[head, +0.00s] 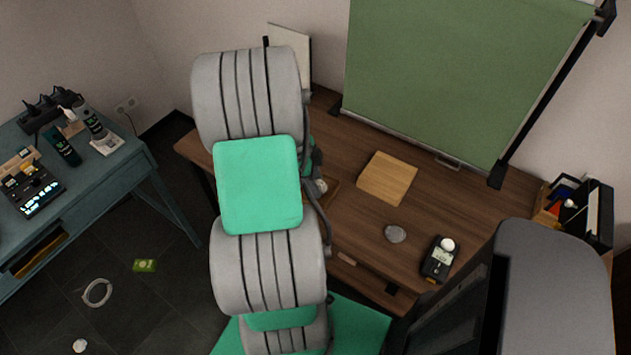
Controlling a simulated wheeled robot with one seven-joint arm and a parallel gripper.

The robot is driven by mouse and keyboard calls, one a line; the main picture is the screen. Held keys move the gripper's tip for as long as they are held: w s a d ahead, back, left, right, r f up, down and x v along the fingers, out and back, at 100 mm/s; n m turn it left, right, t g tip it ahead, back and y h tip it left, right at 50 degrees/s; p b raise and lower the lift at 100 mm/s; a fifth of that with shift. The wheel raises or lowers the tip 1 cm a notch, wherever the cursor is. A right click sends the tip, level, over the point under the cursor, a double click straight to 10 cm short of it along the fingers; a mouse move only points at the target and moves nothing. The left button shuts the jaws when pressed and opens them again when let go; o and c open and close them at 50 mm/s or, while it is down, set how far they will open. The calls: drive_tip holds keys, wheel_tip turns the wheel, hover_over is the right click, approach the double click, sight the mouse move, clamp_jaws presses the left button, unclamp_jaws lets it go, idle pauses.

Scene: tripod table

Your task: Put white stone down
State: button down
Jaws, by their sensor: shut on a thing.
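My arm fills the middle of the head view and hides most of my gripper (316,168), which shows only as a dark piece at the arm's right edge. It is shut on a small pale thing, the white stone (320,186), over the left part of the brown wooden table (350,225). The stone is partly hidden, and I cannot tell whether it touches the table or the brown tray (331,192) there. A smooth grey stone (395,233) lies apart on the table, right of my arm.
A light wooden board (387,178) and a dark meter with a white dome (439,259) lie on the table. A green backdrop (455,70) stands behind. A black organiser (580,212) is at the right. Bare tabletop lies between board and meter.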

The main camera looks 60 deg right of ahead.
drive_tip(key=shift+f, duration=0.15)
drive_tip(key=c, duration=0.9)
unclamp_jaws()
drive_tip(key=shift+o, duration=0.2)
drive_tip(key=v, duration=1.2)
drive_tip(key=w+a+r+n+t, duration=0.1)
drive_tip(key=w+a+r+n, duration=0.1)
drive_tip(key=w+a+n, duration=0.45)
drive_tip(key=w+a+r+n+t, duration=0.1)
drive_tip(key=w+a+n+t, duration=0.1)
drive_tip(key=w+a+n, duration=0.4)
drive_tip(key=w+a+r+n+t, duration=0.1)
drive_tip(key=a+n, duration=0.7)
drive_tip(key=a, duration=0.2)
drive_tip(key=a+n+t+y, duration=0.1)
drive_tip(key=a+n+t, duration=0.1)
drive_tip(key=a+n, duration=1)
drive_tip(key=shift+s+a, duration=0.4)
drive_tip(key=shift+a, duration=0.6)
